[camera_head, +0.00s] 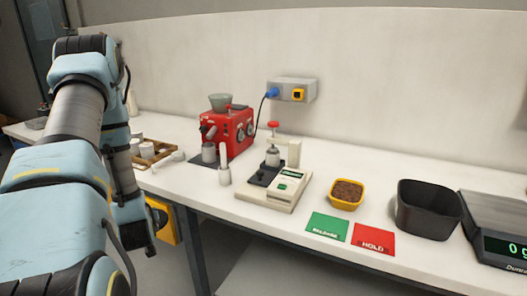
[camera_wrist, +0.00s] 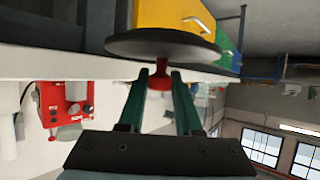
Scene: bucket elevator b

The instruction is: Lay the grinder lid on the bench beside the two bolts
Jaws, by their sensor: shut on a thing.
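In the wrist view my gripper (camera_wrist: 160,76) is shut on the red knob of a dark round disc, the grinder lid (camera_wrist: 158,45). The lid is held clear of the surfaces, seen nearly edge-on in front of the fingertips. In the head view my arm reaches down at the left, and I cannot make out the gripper or lid there. The red grinder (camera_head: 230,130) stands at the back of the white bench (camera_head: 200,182), with a grey-green hopper on top. It also shows in the wrist view (camera_wrist: 50,108). I cannot pick out the two bolts.
A wooden tray (camera_head: 152,150) with small items stands left of the grinder. A press-like device (camera_head: 275,180), a yellow bowl (camera_head: 346,194), green and red cards (camera_head: 327,227), a black bin (camera_head: 426,212) and a scale (camera_head: 500,222) stand to the right. Yellow drawers (camera_wrist: 175,14) show beyond the lid.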

